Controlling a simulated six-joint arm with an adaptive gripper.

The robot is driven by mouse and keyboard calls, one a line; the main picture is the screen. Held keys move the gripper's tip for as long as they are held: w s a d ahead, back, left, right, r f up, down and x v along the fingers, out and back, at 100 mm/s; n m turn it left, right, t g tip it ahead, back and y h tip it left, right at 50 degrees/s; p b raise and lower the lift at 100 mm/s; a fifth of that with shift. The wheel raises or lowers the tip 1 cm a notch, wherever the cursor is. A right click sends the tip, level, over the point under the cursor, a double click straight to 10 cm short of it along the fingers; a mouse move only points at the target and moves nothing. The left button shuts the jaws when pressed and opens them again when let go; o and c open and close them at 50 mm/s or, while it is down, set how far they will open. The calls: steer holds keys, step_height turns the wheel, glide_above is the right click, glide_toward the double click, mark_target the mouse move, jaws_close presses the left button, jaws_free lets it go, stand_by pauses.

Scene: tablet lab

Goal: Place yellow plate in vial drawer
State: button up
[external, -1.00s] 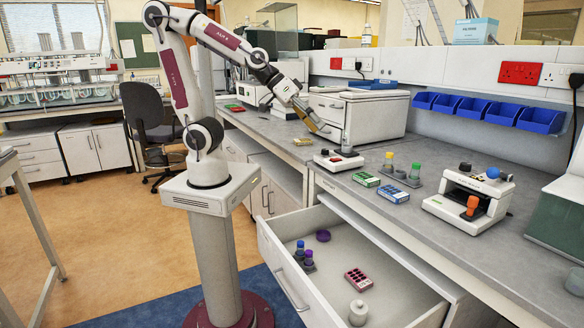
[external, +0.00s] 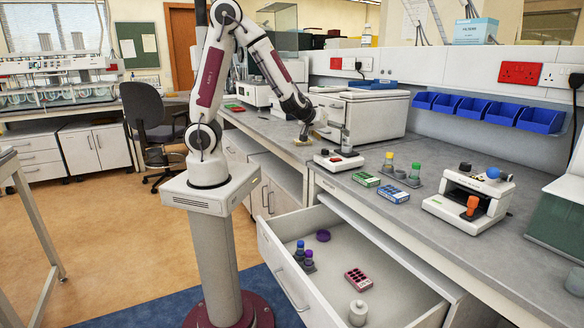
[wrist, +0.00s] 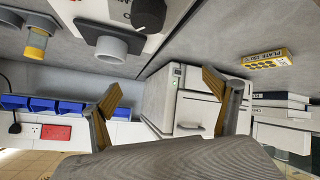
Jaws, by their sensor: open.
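The yellow plate (external: 301,142) lies on the bench near its front edge, left of the white device with a dark knob. In the wrist view the yellow plate (wrist: 265,60) shows as a small labelled block with several wells, at the upper right, outside the fingers. My gripper (external: 304,133) is low over the bench close to the plate; contact cannot be told. In the wrist view my gripper (wrist: 162,88) has its fingers spread with nothing between them. The vial drawer (external: 282,268) is pulled open at the front.
The drawer holds blue- and purple-capped vials (external: 304,254), a purple round cap (external: 323,235), a pink rack (external: 358,278) and a grey-white jar (external: 358,312). Its middle floor is clear. Green and blue boxes (external: 393,194) and a capped-vial holder (external: 401,175) stand on the bench.

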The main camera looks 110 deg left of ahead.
steer(key=s+a+f+g, duration=0.1)
steer(key=s+a, duration=0.1)
steer(key=s+a+f+n+g+y, duration=0.1)
steer(key=s+a, duration=0.1)
steer(key=s+a+f+n+g, duration=0.1)
steer(key=s+a, duration=0.1)
steer(key=shift+s+a+f+g+y, duration=0.1)
steer(key=shift+s+f+g+y, duration=0.2)
steer(key=shift+s+g+y, duration=0.1)
steer(key=s+a+g, duration=0.1)
steer(key=s, duration=0.2)
steer(key=s+a+f+n+g+y, duration=0.1)
steer(key=s+g, duration=0.1)
steer(key=s, duration=0.1)
steer(key=s+a+f+n+g, duration=0.1)
steer(key=s, duration=0.1)
steer(key=shift+s+a, duration=0.35)
steer(key=shift+s, duration=0.05)
steer(key=shift+a+f, duration=0.1)
steer(key=shift+x, duration=1.15)
steer(key=shift+a, duration=0.15)
steer(key=shift+r+x, duration=0.15)
steer(key=shift+x, duration=1.1)
steer(key=shift+r+x, duration=0.1)
steer(key=shift+x, duration=1.15)
steer(key=shift+s+a, duration=0.1)
steer(key=shift+a, duration=0.05)
